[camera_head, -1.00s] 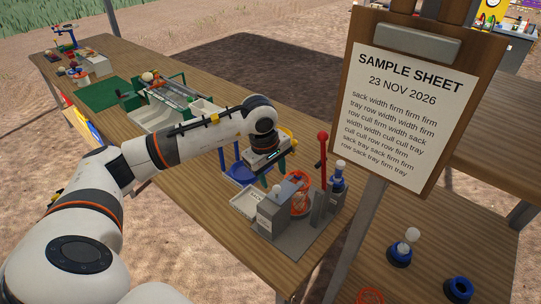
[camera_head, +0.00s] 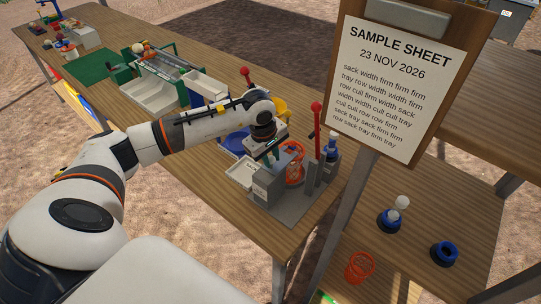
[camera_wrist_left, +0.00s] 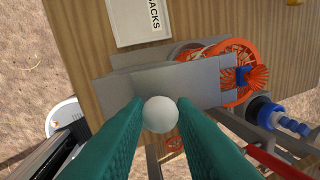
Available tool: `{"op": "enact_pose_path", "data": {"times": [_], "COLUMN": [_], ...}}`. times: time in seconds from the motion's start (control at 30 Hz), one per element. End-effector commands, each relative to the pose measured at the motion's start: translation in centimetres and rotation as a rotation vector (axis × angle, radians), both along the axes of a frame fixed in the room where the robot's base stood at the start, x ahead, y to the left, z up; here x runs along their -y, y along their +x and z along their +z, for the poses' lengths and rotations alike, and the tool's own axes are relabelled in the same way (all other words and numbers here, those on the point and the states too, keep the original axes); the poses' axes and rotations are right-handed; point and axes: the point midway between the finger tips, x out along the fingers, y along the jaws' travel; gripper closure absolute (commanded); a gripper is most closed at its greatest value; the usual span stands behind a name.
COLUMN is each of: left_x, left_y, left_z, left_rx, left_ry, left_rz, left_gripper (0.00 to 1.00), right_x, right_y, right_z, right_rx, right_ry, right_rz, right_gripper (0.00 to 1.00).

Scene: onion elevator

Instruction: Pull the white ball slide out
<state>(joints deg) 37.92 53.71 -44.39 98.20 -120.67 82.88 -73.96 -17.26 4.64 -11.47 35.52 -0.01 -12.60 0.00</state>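The white ball (camera_wrist_left: 160,115) shows in the left wrist view at the end of a grey slide plate on a small grey machine. The machine (camera_head: 266,186) stands at the near end of the wooden bench in the head view. My left gripper (camera_wrist_left: 159,108) has its two green fingers on either side of the ball, and their inner faces appear to touch it. In the head view the left gripper (camera_head: 270,158) is low over the machine, and I cannot make out the ball there. My right gripper is in neither view.
A white tray (camera_head: 243,171) adjoins the machine. The sample sheet board (camera_head: 388,90) stands at right.

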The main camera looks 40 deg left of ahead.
Motion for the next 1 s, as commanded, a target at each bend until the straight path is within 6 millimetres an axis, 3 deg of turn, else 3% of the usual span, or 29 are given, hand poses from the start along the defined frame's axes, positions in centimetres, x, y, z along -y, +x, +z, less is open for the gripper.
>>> {"op": "enact_pose_path", "data": {"times": [0.17,1.0], "left_x": [-0.1,-0.5], "left_y": [-0.1,-5.0], "left_z": [0.0,0.0], "left_rx": [0.000,0.000], "left_ry": [0.001,0.002], "left_rz": [0.000,0.001], "left_gripper": [1.00,1.00], "right_x": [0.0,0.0], "right_y": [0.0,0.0], "right_z": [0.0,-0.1], "right_rx": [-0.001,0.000], "right_ry": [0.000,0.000], "right_rz": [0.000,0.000], "right_gripper": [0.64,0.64]}}
